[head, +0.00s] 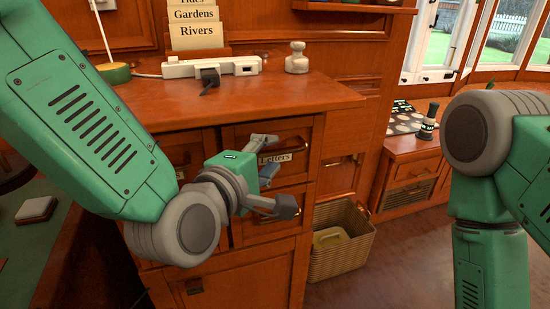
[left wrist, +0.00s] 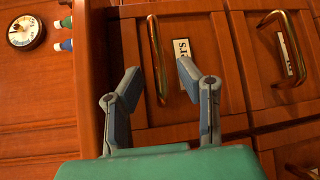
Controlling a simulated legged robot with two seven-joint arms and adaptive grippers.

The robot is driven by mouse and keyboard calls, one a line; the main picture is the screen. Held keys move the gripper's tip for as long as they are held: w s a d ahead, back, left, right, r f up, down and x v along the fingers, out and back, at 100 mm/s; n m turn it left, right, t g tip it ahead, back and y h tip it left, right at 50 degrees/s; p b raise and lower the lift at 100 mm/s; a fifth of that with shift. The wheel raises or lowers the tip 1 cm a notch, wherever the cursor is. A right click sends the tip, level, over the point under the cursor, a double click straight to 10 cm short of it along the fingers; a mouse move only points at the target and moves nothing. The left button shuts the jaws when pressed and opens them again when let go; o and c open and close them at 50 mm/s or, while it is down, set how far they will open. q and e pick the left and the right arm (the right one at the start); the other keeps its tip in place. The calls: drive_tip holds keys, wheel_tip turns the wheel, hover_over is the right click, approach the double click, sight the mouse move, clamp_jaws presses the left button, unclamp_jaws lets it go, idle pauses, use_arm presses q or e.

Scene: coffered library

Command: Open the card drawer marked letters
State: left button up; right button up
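The drawer marked Letters (head: 296,172) is in the upper right of the wooden cabinet in the head view and looks shut. Its white label (head: 275,157) shows beside my gripper. My left gripper (head: 277,172) is open in front of this drawer, fingers spread. In the left wrist view, the drawer's brass handle (left wrist: 154,45) stands upright in the picture and runs down between the two open fingers (left wrist: 158,72). I cannot tell whether they touch it. The right finger partly covers the label (left wrist: 182,50). My right gripper is out of view; only my right arm shows.
A power strip (head: 213,67), a card rack (head: 194,28) and a white figure (head: 297,57) stand on the cabinet top (head: 270,100). A wicker basket (head: 345,262) sits on the floor to the right. Neighbouring drawers (left wrist: 270,60) have similar handles.

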sight(289, 153)
use_arm(q)
drive_tip(key=d, duration=0.1)
drive_tip(key=w+d, duration=0.1)
drive_tip(key=d, duration=0.1)
drive_tip(key=w+d, duration=0.1)
drive_tip(key=shift+d+f, duration=0.2)
drive_tip(key=shift+d, duration=0.3)
drive_tip(key=shift+a, duration=1.2)
drive_tip(key=c, duration=0.3)
drive_tip(key=shift+w+a, duration=0.1)
drive_tip(key=shift+a, duration=0.25)
clamp_jaws()
drive_tip(key=shift+d, duration=0.5)
drive_tip(key=shift+c, duration=1.2)
unclamp_jaws()
drive_tip(key=shift+s+d, duration=0.2)
drive_tip(key=shift+s, duration=0.05)
drive_tip(key=o, duration=0.5)
drive_tip(key=shift+d, duration=0.25)
drive_tip(key=shift+o, duration=0.2)
drive_tip(key=shift+d, duration=0.2)
drive_tip(key=shift+a, duration=0.3)
drive_tip(key=f+v, duration=0.1)
drive_tip(key=v, duration=0.5)
drive_tip(key=shift+s+r, duration=0.5)
use_arm(e)
drive_tip(key=shift+s+d+f, duration=0.2)
drive_tip(key=shift+d+f, duration=0.25)
drive_tip(key=shift+d, duration=0.35)
